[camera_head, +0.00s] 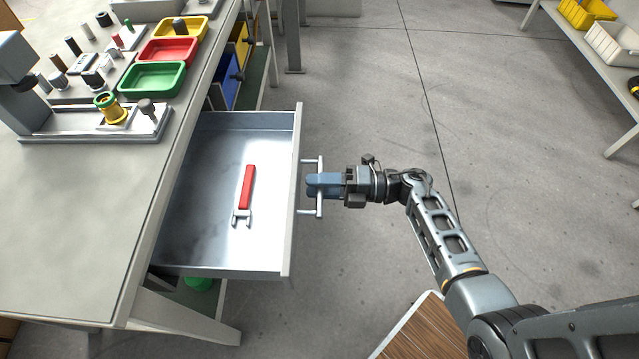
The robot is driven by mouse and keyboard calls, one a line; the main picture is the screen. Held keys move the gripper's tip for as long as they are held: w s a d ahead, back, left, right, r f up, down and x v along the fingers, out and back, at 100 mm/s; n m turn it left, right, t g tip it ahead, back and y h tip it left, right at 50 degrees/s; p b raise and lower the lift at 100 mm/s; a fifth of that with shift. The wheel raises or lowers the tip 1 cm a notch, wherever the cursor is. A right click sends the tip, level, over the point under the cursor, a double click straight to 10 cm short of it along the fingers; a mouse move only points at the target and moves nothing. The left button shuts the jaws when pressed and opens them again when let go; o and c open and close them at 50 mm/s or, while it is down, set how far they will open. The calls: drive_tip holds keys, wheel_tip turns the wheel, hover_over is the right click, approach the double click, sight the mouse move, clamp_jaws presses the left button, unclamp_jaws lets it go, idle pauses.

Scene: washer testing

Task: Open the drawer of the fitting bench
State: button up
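The drawer (205,215) of the fitting bench (75,205) is pulled well out to the right, so its bare metal inside shows. A spanner with a red grip (246,188) lies in it. The drawer's bar handle (320,206) stands out from the right side of the front panel (293,200). My gripper (315,185) is at the middle of the handle, with its blue fingers around the bar and pointing at the drawer. The fingers look closed on the handle, and they hide part of the bar.
Green (152,80), red (168,51) and yellow (181,28) trays and several small parts stand on the bench top. A wood-topped surface (425,332) is below my arm. A shelf (590,60) with bins is at upper right. The floor (480,130) between is clear.

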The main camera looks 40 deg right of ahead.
drive_tip(key=v, duration=0.7)
drive_tip(key=shift+s+d+b, duration=0.3)
drive_tip(key=shift+d+b, duration=0.05)
drive_tip(key=shift+b, duration=0.1)
drive_tip(key=s+a+r+m+h+p, duration=0.1)
drive_tip(key=s+a+r+m+h, duration=0.3)
drive_tip(key=s+r+m, duration=0.4)
drive_tip(key=s+a+r+m+t+h+p, duration=0.1)
drive_tip(key=s+a+r+m+h, duration=0.3)
drive_tip(key=s+r+m, duration=0.4)
drive_tip(key=s+a+r+m+t+h+p, duration=0.1)
drive_tip(key=s+a+r+m+h+p, duration=0.2)
drive_tip(key=s+r+m, duration=0.5)
drive_tip(key=a+m+h, duration=0.1)
drive_tip(key=m, duration=0.2)
drive_tip(key=shift+r+h, duration=0.4)
